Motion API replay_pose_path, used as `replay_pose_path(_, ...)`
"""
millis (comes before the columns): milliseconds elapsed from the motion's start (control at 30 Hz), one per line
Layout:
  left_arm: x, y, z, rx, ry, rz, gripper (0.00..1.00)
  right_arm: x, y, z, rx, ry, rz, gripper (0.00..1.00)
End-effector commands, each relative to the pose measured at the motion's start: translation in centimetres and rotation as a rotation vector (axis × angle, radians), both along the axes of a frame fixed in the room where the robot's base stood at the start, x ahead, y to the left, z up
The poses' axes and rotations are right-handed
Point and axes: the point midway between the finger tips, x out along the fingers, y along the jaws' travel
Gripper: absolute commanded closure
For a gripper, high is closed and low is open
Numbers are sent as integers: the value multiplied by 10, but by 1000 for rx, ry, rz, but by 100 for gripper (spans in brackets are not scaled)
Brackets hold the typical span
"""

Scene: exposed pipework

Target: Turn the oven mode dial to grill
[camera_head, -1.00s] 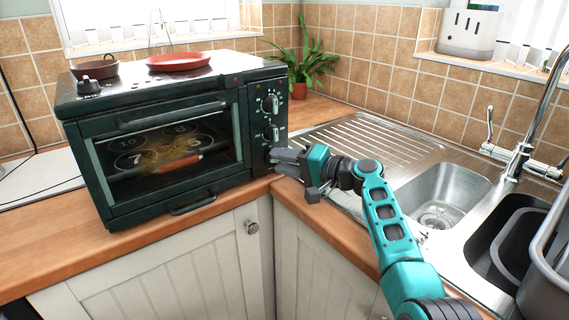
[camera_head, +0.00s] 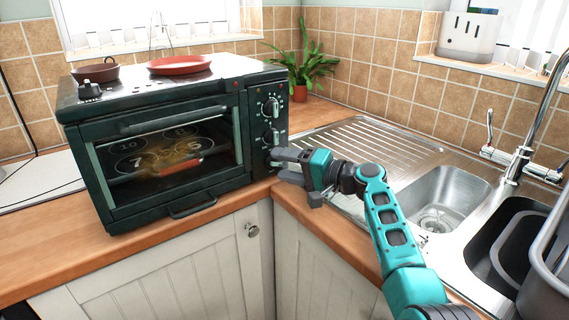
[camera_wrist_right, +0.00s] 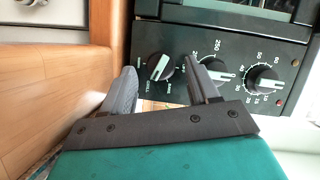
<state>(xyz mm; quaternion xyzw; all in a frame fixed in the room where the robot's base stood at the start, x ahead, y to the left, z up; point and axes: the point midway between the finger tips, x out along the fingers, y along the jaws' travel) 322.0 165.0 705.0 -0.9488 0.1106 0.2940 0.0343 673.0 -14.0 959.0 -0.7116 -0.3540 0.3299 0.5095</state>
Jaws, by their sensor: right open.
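The dark green oven (camera_head: 160,206) stands on the counter, its control panel on its right side. In the right wrist view the mode dial (camera_wrist_right: 160,67) is the leftmost of three dials, a black knob with a pale pointer line slanting across it; the small labels around it are hard to read. My right gripper (camera_head: 276,164) is open in front of the lower panel and hides the lowest dial in the head view. In the right wrist view its fingers (camera_wrist_right: 162,90) lie on either side of the mode dial; contact cannot be told. My left gripper is out of view.
The temperature dial (camera_wrist_right: 214,75) is close beside one finger, and the timer dial (camera_wrist_right: 262,79) is further right. A red pan (camera_head: 180,65) and a brown pot (camera_head: 96,70) sit on the oven top. The sink (camera_head: 440,195) is right of my arm.

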Motion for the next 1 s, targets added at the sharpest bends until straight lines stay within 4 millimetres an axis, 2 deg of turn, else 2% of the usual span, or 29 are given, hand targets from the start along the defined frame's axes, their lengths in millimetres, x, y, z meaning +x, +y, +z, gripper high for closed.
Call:
replay_pose_path(200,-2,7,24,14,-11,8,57,-19,-31,10,-2,2,-4,40)
replay_pose_path(400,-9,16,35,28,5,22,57,-43,-69,13,-3,2,-3,40)
replay_pose_path(600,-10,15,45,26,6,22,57,-60,-95,15,-2,0,-2,40)
replay_pose_path(767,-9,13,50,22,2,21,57,-65,-103,14,0,0,0,40)
replay_pose_path(1000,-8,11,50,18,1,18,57,-66,-104,14,-1,-1,0,40)
